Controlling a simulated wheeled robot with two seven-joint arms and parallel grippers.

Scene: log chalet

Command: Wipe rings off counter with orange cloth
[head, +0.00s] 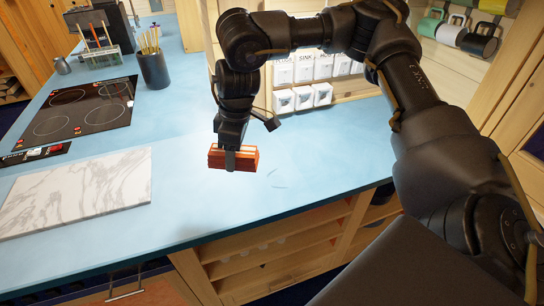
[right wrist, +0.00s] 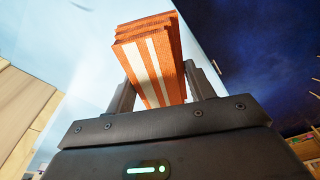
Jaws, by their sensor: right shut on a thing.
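The orange cloth (head: 216,158) is a folded block, held in my right gripper (head: 231,160) over the blue counter (head: 190,215). In the right wrist view the cloth (right wrist: 150,60) shows white stripes and sits between the two fingers of my right gripper (right wrist: 160,95). I cannot tell whether the cloth touches the counter. Faint curved ring marks (head: 275,180) show on the counter just right of the cloth. Part of the counter is hidden behind the gripper and cloth. My left gripper is not in view.
A marble board (head: 75,190) lies at the left front, with a black cooktop (head: 80,108) behind it. A dark utensil cup (head: 154,70) stands beyond. White canisters (head: 302,97) line a shelf behind my right arm. The counter's front edge runs below the cloth.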

